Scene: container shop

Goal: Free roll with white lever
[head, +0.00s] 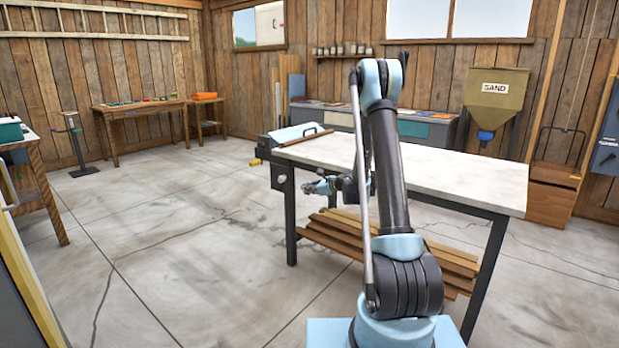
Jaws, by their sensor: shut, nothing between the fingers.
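A white-topped workbench (455,172) stands in front of me. At its left end sits a pale blue flat device (292,132) with a brown rod-like roll (303,138) lying along its near side. A small whitish knob or lever end (281,179) shows on the dark box under the bench's left corner. I cannot tell whether it is the roll's lever. My gripper (310,187) is shut and empty. It appears in front of the bench, below the top's edge and right of the whitish knob, apart from it. My arm hides part of the bench.
Wooden planks (340,235) lie on the low shelf under the bench. A sand hopper (496,90) stands at the back right. A wooden table (140,106) is at the back left. A small stand (76,140) stands near it. The concrete floor left of the bench is clear.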

